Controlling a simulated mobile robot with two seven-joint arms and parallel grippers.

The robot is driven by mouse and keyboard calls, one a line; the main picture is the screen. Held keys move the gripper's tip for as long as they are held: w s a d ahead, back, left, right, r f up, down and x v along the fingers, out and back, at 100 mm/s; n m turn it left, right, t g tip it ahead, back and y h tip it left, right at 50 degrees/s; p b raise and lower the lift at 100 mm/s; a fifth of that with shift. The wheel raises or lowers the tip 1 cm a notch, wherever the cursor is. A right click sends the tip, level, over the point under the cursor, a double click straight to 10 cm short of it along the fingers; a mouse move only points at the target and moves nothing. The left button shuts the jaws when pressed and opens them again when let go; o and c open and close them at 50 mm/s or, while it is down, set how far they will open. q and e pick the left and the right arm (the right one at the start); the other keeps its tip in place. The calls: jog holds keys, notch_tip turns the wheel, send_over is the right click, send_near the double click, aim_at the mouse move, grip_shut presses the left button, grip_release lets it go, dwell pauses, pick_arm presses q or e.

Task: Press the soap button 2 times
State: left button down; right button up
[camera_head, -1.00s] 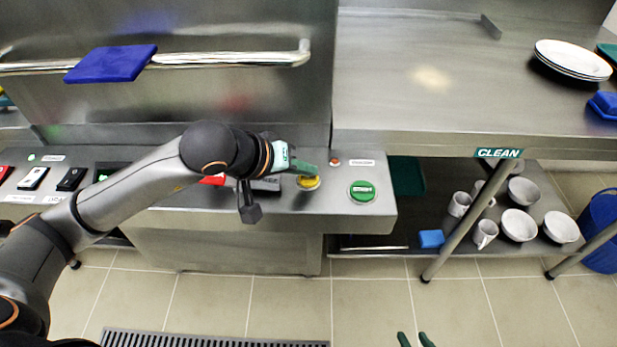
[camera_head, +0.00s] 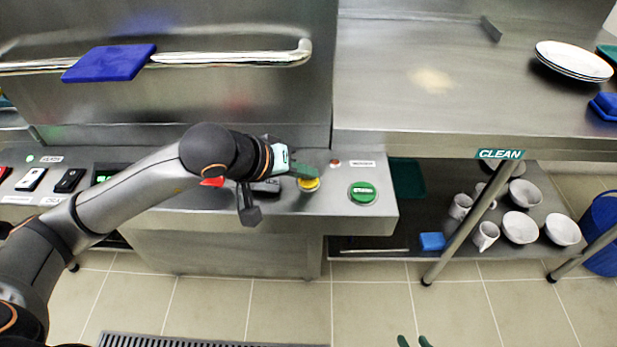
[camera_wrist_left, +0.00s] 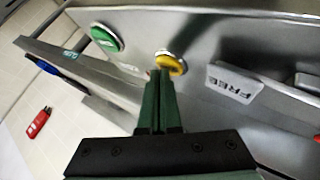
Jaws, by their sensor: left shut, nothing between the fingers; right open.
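A yellow round button (camera_head: 308,185) sits on the steel control panel (camera_head: 330,205); it also shows in the left wrist view (camera_wrist_left: 171,64). I cannot read which button is labelled soap. My left gripper (camera_head: 316,171) is shut and empty, its green fingertips at the yellow button. In the left wrist view the closed fingertips (camera_wrist_left: 160,74) overlap the button's near edge; I cannot tell whether they press it. A green round button (camera_head: 362,193) is to the right of it. My right gripper (camera_head: 415,341) is open at the bottom edge, only its fingertips showing.
A steel bar with a blue cloth (camera_head: 110,63) runs above the panel. White bowls (camera_head: 519,227) and mugs stand on the lower shelf at right.

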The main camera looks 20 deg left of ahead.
aim_at(304, 184)
pick_arm(q)
jog(key=shift+f, duration=0.25)
jog(key=shift+r, duration=0.15)
dwell(0.4)
jog(key=shift+r, duration=0.75)
jog(key=shift+r, duration=0.1)
jog(key=shift+r+p, duration=1.55)
jog(key=shift+r, duration=0.95)
jog(key=shift+s+f, duration=0.1)
